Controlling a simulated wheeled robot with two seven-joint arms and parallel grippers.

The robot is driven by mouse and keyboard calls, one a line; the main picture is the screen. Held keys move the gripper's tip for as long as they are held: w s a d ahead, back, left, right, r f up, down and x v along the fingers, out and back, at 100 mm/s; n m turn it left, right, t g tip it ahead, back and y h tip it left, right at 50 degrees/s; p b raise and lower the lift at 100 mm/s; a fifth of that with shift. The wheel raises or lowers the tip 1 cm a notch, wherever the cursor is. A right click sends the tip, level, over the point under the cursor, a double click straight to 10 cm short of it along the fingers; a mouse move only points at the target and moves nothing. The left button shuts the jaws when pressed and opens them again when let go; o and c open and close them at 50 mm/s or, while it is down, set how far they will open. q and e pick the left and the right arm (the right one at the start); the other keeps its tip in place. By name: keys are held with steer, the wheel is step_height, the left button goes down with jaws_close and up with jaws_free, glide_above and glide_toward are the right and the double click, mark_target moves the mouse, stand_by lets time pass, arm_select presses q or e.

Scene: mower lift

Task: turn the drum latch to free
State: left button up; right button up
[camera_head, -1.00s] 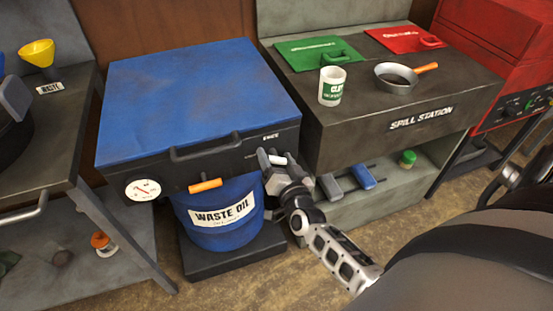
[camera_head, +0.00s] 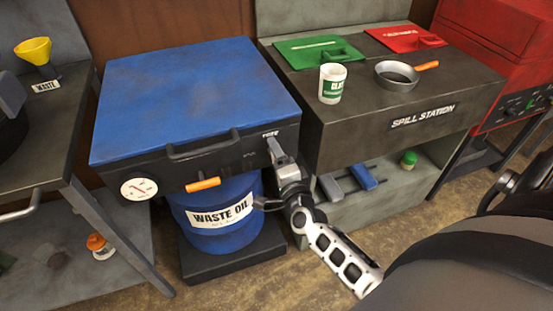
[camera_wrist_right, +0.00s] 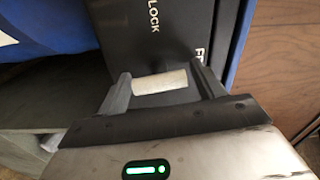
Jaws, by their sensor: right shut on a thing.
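The drum latch is a pale, short bar (camera_wrist_right: 160,82) on the dark front panel, seen between my fingers in the right wrist view. The words LOCK and the start of another word, FR, stand on the panel beyond it. My right gripper (camera_wrist_right: 163,90) is shut on the latch bar, with one finger at each end of it. In the head view my right gripper (camera_head: 276,150) is at the right end of the front panel of the blue-lidded box (camera_head: 195,95) and hides the latch there. My left gripper is not in view.
A black handle (camera_head: 204,149), an orange grip (camera_head: 203,184) and a round gauge (camera_head: 139,189) are on the same front. A blue waste oil drum (camera_head: 215,225) stands below. The spill station (camera_head: 425,117) is close on the right, holding a mug (camera_head: 332,84) and a pan (camera_head: 397,83).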

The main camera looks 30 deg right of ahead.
steer(key=shift+m, duration=0.9)
steer(key=o, duration=0.9)
steer(key=shift+s, duration=0.1)
steer(key=b+v, duration=0.1)
steer(key=v, duration=1.5)
